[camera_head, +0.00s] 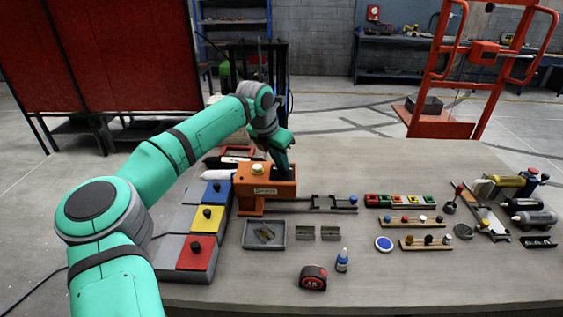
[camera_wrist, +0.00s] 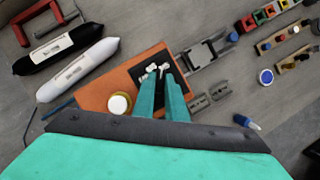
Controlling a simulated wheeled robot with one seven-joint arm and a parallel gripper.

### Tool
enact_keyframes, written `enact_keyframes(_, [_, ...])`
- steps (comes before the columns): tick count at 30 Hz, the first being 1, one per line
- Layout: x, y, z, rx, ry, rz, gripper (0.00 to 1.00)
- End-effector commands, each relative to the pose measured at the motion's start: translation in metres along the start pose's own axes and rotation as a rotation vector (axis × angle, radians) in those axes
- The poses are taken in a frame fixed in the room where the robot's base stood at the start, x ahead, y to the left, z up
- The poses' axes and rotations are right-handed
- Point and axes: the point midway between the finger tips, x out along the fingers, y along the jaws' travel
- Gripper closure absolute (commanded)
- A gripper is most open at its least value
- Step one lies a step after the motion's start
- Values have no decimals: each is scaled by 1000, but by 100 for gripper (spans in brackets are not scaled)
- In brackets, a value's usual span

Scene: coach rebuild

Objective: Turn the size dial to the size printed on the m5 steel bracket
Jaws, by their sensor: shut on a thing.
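An orange machine box (camera_head: 267,203) with a black top panel stands at the left middle of the table. My gripper (camera_wrist: 159,74) points down onto this black panel (camera_wrist: 140,73), its teal fingers close together. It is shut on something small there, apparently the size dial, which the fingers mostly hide. In the head view my arm hides this spot too. A white knob with a yellow base (camera_wrist: 119,103) stands on the orange top beside the panel. A shallow grey tray (camera_head: 246,242) holds small metal parts. Two small grey brackets (camera_head: 304,233) lie to its right. No printed size is readable.
A tape measure (camera_head: 313,277) and blue bottle (camera_head: 342,261) stand in front. Racks of small parts (camera_head: 400,201) are right. The front right table is clear.

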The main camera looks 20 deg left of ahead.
Motion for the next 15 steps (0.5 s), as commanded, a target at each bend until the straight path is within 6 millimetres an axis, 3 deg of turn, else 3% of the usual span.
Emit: enact_keyframes(15, [-1,3,0,192,1,-79,100])
